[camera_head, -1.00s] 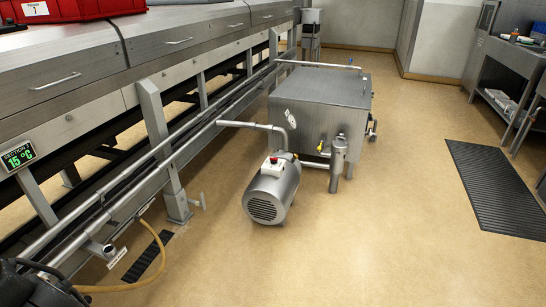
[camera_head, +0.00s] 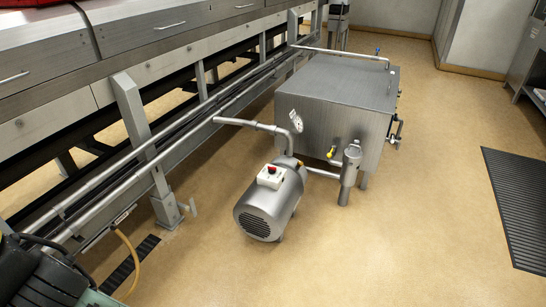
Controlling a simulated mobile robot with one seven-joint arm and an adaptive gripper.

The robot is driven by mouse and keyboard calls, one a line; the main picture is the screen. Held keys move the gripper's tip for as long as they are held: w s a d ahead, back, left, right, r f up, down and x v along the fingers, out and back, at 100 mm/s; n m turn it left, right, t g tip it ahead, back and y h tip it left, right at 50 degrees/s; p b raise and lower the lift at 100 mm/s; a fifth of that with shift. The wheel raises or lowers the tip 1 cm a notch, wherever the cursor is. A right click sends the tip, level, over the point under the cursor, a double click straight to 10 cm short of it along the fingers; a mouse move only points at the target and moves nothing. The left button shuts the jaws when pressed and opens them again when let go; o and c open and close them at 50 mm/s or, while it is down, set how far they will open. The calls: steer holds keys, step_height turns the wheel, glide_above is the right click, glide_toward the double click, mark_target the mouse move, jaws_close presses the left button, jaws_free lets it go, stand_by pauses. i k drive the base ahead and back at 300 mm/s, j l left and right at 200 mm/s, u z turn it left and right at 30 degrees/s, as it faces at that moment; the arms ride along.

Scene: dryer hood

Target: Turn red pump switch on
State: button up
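The red pump switch (camera_head: 272,170) is a small red knob on a pale box (camera_head: 269,177) on top of the grey cylindrical pump motor (camera_head: 258,211). The pump stands on the floor near the middle of the view. It is joined by pipes to the steel tank (camera_head: 335,103) behind it. The switch is too small to read its position. Dark parts at the lower left corner are probably my arm. My gripper's fingers are not visible.
A long steel machine (camera_head: 60,85) with a pipe rail runs along the left. A yellow hose (camera_head: 130,262) and a floor drain (camera_head: 122,275) lie at its foot. A black mat (camera_head: 522,200) lies at the right. The tan floor in front and right of the pump is clear.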

mark_target(271, 169)
steer(key=i+l+u, duration=0.1)
steer(key=i+l, duration=0.5)
steer(key=i+l+u, duration=0.15)
steer(key=i+l, duration=0.15)
steer(key=l, duration=0.15)
steer(key=i+l, duration=0.25)
steer(key=l, duration=0.15)
steer(key=i+l+u, duration=0.15)
steer(key=i+l, duration=0.4)
steer(key=l, duration=0.3)
steer(key=j+u, duration=0.05)
